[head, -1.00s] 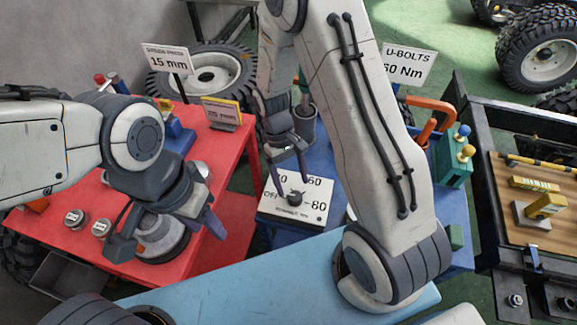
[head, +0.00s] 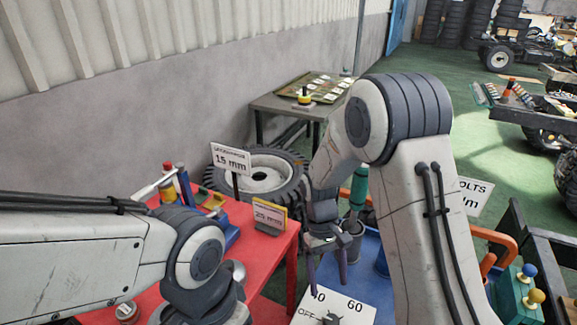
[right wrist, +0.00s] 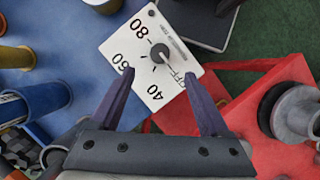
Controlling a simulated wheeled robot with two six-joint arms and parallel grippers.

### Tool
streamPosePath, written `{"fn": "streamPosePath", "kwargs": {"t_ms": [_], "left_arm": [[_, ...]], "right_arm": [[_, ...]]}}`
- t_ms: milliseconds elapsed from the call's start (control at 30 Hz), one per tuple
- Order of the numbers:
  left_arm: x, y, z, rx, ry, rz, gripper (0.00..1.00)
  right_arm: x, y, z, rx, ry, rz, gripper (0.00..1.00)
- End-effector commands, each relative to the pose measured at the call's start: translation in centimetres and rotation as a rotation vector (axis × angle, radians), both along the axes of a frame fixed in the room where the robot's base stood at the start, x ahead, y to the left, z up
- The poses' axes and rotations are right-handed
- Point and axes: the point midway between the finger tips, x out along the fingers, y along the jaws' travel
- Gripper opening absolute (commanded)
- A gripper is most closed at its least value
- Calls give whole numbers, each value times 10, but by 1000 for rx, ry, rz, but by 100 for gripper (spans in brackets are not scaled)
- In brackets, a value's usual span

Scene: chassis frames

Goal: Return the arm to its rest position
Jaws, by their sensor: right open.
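My right arm rises on the right of the head view and bends down from its elbow (head: 405,120). Its gripper (head: 327,286) hangs open and empty just above the white dial plate (head: 357,310), with its dark knob (head: 331,319) at the bottom edge. In the right wrist view the open fingers (right wrist: 159,76) reach over the plate (right wrist: 122,45), marked OFF, 40, 60 and 80, and its knob (right wrist: 160,53). Nothing is between the fingers. My left arm comes in from the left over the red table (head: 262,250); its fingers are cut off below the picture.
A "15 mm" sign (head: 231,159) and a yellow-edged sign (head: 270,216) stand near the tyre (head: 262,177). An orange-handled tool (head: 494,240) and a teal block (head: 517,297) are at right.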

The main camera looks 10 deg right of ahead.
Motion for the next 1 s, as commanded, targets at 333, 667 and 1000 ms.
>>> {"fn": "streamPosePath", "kwargs": {"t_ms": [333,667,1000], "left_arm": [[0,0,0,0,0,0,45],[0,0,0,0,0,0,45],[0,0,0,0,0,0,45]], "right_arm": [[-56,65,76,72,-177,174,80],[-153,99,123,217,-352,374,80],[-171,99,126,250,-378,408,80]]}}
